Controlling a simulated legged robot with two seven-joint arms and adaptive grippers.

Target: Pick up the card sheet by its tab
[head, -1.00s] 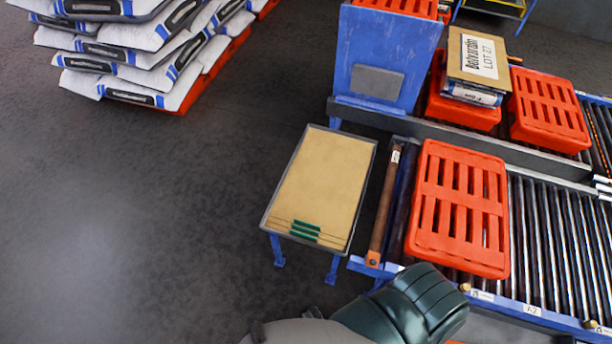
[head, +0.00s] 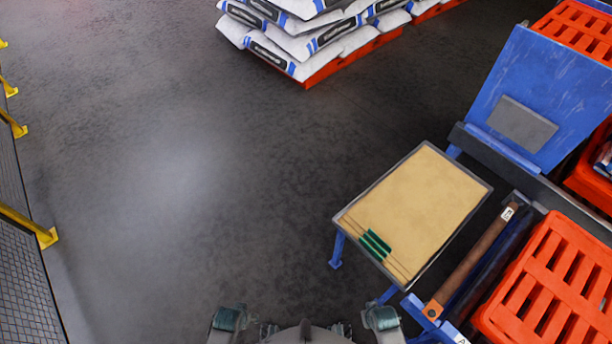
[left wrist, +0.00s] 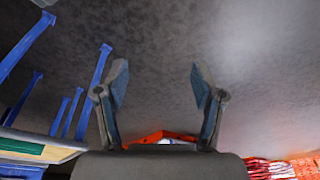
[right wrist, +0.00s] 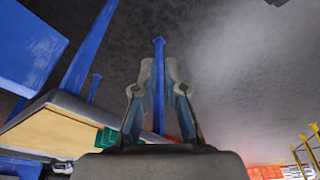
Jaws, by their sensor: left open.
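Tan card sheets lie stacked on a grey-rimmed stand with blue legs, right of centre in the head view. The top card sheet (head: 425,200) covers most of the stand (head: 467,227). Green tabs (head: 375,245) sit at the near edge; one shows in the right wrist view (right wrist: 106,138). My left gripper (left wrist: 158,72) is open and empty, with the stand's corner (left wrist: 72,150) low at the left of its view. My right gripper (right wrist: 160,68) has a narrow gap between its fingers and holds nothing; the stand is left of it.
A roller conveyor with a red crate (head: 560,285) stands right of the stand, a brown roller (head: 472,262) between them. A blue panel (head: 545,85) rises behind. Sacks on a red pallet (head: 350,60) are farther back. Mesh fencing (head: 25,260) is far left; floor between is clear.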

